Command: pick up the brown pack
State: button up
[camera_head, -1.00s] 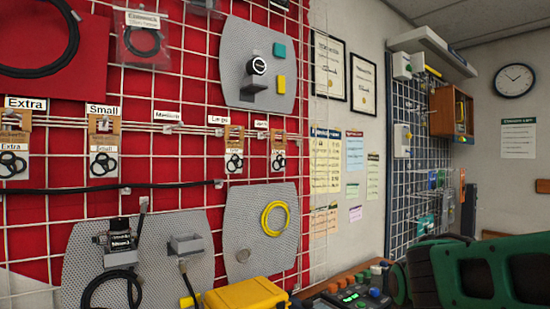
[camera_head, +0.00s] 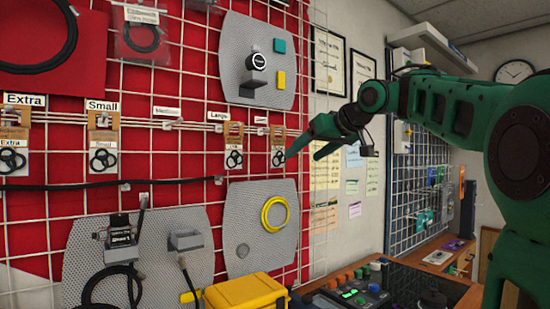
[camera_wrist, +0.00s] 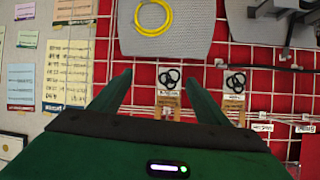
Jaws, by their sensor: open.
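Several brown packs with black rings hang from hooks on the wire grid. In the head view they are the Extra pack (camera_head: 13,135), the Small pack (camera_head: 103,138), the Large pack (camera_head: 235,143) and one to its right (camera_head: 278,142). The wrist view, which looks upside down, shows the right-hand pack (camera_wrist: 168,100) and the Large pack (camera_wrist: 233,103). My gripper (camera_head: 303,156) is open and empty, just right of the rightmost pack. In the wrist view, my gripper (camera_wrist: 157,75) has the left pack lying between its finger lines, beyond the tips.
A black cable (camera_head: 70,189) runs along the grid below the packs. Grey perforated panels (camera_head: 228,90) sit above and below, one with a yellow ring (camera_head: 275,213). A yellow case (camera_head: 245,294) and control box (camera_head: 350,297) stand below.

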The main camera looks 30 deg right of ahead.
jog(key=n+t+y, duration=0.1)
jog(key=n, duration=0.1)
send_near(281, 141)
jog(key=x, duration=0.6)
jog(key=shift+a+f, duration=0.1)
jog(key=shift+a, duration=0.2)
jog(key=shift+d+x, duration=0.1)
jog(key=shift+x, duration=1.3)
jog(key=shift+d+x, duration=0.15)
jog(key=shift+x, duration=1.2)
jog(key=shift+c, duration=0.6)
jog(key=c, duration=1)
